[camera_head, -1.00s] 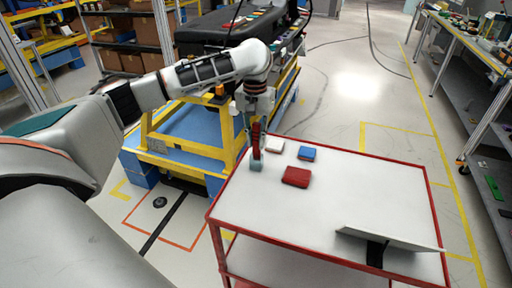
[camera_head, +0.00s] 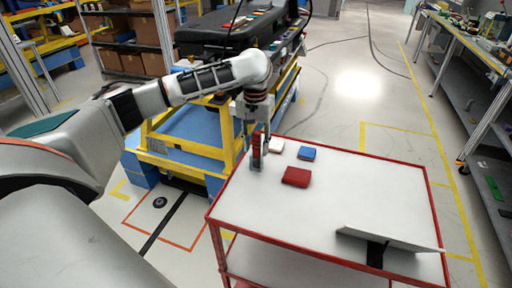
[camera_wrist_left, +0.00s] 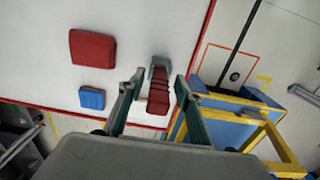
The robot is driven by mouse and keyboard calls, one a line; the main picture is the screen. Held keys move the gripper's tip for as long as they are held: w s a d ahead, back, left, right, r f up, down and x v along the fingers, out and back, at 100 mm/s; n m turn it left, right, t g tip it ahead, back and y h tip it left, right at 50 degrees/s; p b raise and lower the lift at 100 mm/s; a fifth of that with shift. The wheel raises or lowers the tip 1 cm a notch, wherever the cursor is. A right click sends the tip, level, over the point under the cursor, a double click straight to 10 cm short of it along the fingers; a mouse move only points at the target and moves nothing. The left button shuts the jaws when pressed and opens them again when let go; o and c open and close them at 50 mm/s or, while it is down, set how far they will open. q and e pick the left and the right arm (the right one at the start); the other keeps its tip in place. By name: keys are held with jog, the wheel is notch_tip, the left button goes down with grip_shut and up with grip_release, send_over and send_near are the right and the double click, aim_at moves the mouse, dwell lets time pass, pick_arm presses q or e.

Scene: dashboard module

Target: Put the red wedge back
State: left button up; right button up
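The red wedge (camera_head: 256,146) stands upright in a small grey holder (camera_head: 257,165) at the left edge of the white cart top. My left gripper (camera_head: 257,138) is above the holder, with its fingers apart on either side of the wedge's upper part. In the left wrist view, the red wedge (camera_wrist_left: 159,97) and grey holder (camera_wrist_left: 160,73) lie between the two open fingers (camera_wrist_left: 156,88), with a visible gap on each side. My right gripper is in neither view.
A yellow-framed blue stand (camera_head: 190,140) is close behind.

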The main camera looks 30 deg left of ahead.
pick_arm(q)
notch_tip(320, 180, up, 11)
jog(key=shift+r, duration=0.1)
dwell(0.3)
dwell(0.4)
